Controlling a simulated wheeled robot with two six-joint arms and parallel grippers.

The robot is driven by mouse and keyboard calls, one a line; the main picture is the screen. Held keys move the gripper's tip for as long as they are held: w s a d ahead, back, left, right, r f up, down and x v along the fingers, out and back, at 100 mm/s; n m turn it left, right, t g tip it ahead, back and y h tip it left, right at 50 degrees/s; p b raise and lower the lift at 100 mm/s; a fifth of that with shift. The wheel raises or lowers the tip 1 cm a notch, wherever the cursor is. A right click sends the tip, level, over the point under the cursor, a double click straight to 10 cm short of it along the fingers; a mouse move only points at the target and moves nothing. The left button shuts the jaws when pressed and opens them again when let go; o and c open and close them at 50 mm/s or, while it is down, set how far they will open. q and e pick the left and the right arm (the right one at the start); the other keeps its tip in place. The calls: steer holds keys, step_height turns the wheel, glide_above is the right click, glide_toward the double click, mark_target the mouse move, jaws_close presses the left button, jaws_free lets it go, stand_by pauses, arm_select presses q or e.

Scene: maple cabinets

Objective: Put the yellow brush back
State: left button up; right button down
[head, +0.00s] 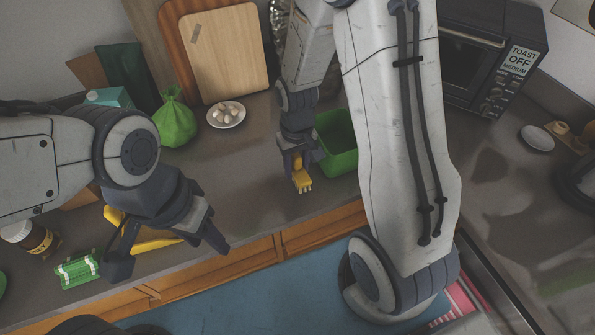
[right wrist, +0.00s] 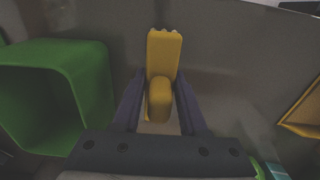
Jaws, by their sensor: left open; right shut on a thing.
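The yellow brush (head: 302,182) is between the fingers of my right gripper (head: 298,162), with its bristle end pointing down in the head view. In the right wrist view the brush (right wrist: 164,55) lies lengthwise between the two dark fingers of the right gripper (right wrist: 158,105), which is shut on its rounded handle. My left gripper (head: 168,250) is open and empty near the counter's front edge, over a yellow object. A green open bin (head: 342,160) stands just right of the brush, and also shows in the right wrist view (right wrist: 85,85).
The yellow object (head: 150,243) is partly hidden by my left gripper. A plate of pale pieces (head: 226,116), a green bag (head: 176,122) and cutting boards (head: 225,50) stand behind. A green packet (head: 78,270) and brown jar (head: 38,240) sit at left. The counter before the plate is clear.

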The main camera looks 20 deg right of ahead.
mark_target(298, 174)
steer(key=shift+d+f, duration=0.1)
steer(key=shift+f, duration=1.4)
steer(key=shift+s+f, duration=0.1)
steer(key=shift+f, duration=0.05)
steer(key=shift+c, duration=2.2)
jaws_free()
